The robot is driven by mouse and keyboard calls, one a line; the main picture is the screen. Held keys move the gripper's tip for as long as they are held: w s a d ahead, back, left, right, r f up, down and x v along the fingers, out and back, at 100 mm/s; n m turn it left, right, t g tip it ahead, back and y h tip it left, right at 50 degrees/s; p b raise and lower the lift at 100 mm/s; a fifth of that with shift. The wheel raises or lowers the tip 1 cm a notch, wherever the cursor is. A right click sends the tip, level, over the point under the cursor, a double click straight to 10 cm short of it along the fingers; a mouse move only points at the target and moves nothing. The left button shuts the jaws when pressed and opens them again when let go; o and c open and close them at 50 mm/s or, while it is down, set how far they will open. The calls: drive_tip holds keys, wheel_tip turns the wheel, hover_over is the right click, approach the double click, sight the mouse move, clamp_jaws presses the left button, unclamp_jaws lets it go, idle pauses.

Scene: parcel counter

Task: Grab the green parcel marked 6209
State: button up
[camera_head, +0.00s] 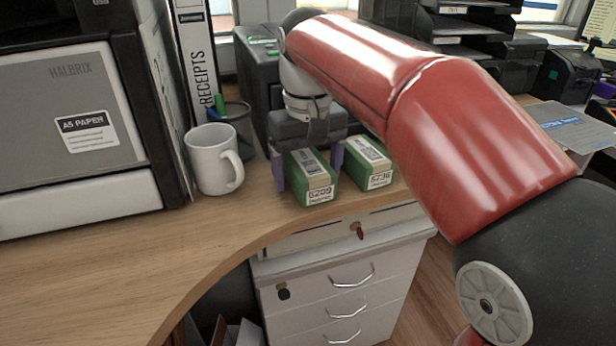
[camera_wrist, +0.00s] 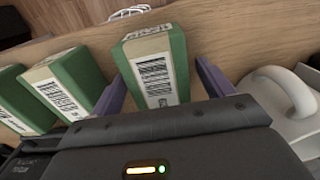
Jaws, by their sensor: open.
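The green parcel marked 6209 (camera_head: 312,182) lies on the wooden counter with its label facing the front edge. It also shows in the wrist view (camera_wrist: 157,68), between the two purple fingers. My gripper (camera_head: 308,170) points down over this parcel, one finger on each side of it. In the wrist view my gripper (camera_wrist: 162,85) is open, and a gap shows between the parcel and the right finger. Whether the left finger touches the parcel is hard to tell. A second green parcel, its label reading about 5236 (camera_head: 368,165), lies just to the right.
A white mug (camera_head: 213,160) stands left of my gripper, close to a finger in the wrist view (camera_wrist: 283,98). Behind it are a pen cup (camera_head: 238,122) and a receipts binder (camera_head: 196,60). A printer (camera_head: 75,110) fills the left. The counter's front left is clear.

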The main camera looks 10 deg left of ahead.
drive_tip(key=c, duration=1.1)
drive_tip(key=shift+c, duration=0.4)
drive_tip(key=shift+r, duration=0.15)
